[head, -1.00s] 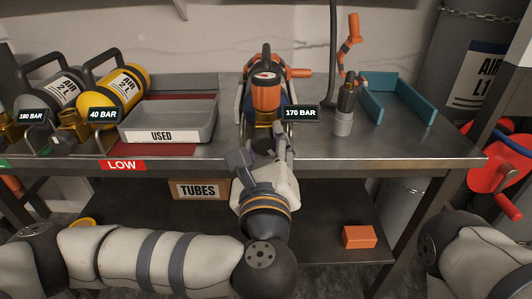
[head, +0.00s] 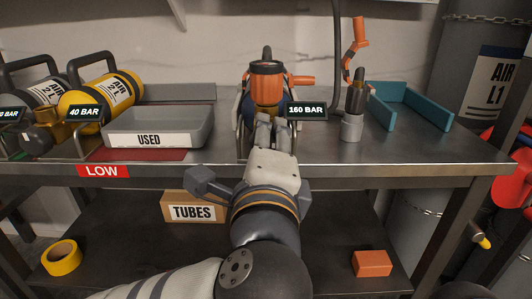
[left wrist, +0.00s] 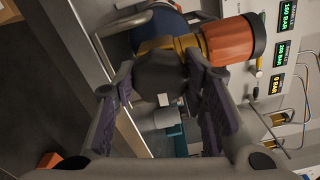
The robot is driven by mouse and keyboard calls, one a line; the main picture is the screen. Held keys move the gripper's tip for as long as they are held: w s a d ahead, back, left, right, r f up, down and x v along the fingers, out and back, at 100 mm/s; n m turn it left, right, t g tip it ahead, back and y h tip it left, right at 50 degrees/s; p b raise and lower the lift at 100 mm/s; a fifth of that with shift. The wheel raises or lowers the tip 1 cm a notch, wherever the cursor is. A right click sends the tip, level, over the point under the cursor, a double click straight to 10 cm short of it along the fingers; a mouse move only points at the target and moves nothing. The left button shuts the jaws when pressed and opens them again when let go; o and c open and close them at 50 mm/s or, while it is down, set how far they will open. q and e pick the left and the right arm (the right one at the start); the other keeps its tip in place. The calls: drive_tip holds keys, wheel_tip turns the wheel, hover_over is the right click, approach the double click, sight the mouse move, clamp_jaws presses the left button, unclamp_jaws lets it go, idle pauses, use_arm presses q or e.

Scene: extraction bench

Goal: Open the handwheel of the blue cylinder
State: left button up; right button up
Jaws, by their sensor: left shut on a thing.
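The blue cylinder (left wrist: 165,20) lies in a wire cradle on the bench; in the head view only a bit of its blue body (head: 288,98) shows behind the orange fitting (head: 267,88). Its dark handwheel (left wrist: 160,82) faces me in the left wrist view, beside a brass valve body (left wrist: 181,45). My left gripper (head: 270,132) reaches over the bench's front edge to it, with its fingers (left wrist: 162,92) on both sides of the handwheel, shut on it. In the head view the fingers hide the handwheel. My right gripper is out of view.
A 160 BAR display (head: 307,110) stands right of the cylinder. A grey USED tray (head: 160,124) and a yellow cylinder (head: 102,100) are to the left. A grey stand (head: 352,127) and a teal bracket (head: 412,105) are to the right. A shelf (head: 330,235) runs below.

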use_arm(q)
drive_tip(key=shift+n+b, duration=0.35)
drive_tip(key=shift+n, duration=0.15)
drive_tip(key=o, duration=1.2)
drive_tip(key=shift+c, duration=0.2)
drive_tip(key=s, duration=1.2)
